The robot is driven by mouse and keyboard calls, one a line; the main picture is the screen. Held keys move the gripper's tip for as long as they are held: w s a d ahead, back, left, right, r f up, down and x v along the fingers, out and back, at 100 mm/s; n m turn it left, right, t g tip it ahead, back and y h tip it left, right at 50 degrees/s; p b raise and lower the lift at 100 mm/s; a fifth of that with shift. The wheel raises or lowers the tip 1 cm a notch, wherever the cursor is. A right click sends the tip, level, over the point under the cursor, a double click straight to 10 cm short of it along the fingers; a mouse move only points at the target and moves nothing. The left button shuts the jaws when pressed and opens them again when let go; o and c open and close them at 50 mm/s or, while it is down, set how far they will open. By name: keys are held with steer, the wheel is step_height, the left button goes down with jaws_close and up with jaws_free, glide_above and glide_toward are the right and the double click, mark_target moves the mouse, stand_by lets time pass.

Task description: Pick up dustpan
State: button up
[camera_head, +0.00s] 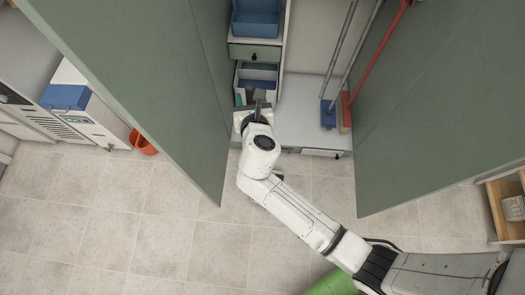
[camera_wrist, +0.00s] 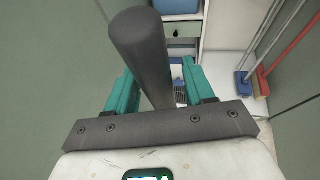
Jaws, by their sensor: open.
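A thick dark grey handle (camera_wrist: 140,45), which looks like the dustpan's, stands up between the two teal fingers of my gripper (camera_wrist: 158,72) in the wrist view. The fingers are apart, with a visible gap on the handle's right side. In the head view a dark piece (camera_head: 259,94), probably the same handle, shows at the end of my arm, over an open drawer. The dustpan's pan cannot be made out; my gripper and the handle cover that area.
The open drawer (camera_head: 257,72) is inside a cupboard between two open green doors (camera_head: 140,70) (camera_head: 440,100). A blue bin (camera_head: 256,18) stands above it. A blue broom (camera_head: 328,112) and a red broom (camera_head: 345,110) lean at the right. An orange bucket (camera_head: 143,143) sits left, outside the door.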

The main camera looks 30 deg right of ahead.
steer(key=shift+w, duration=0.1)
jaws_close()
stand_by(0.4)
steer(key=shift+r, duration=0.1)
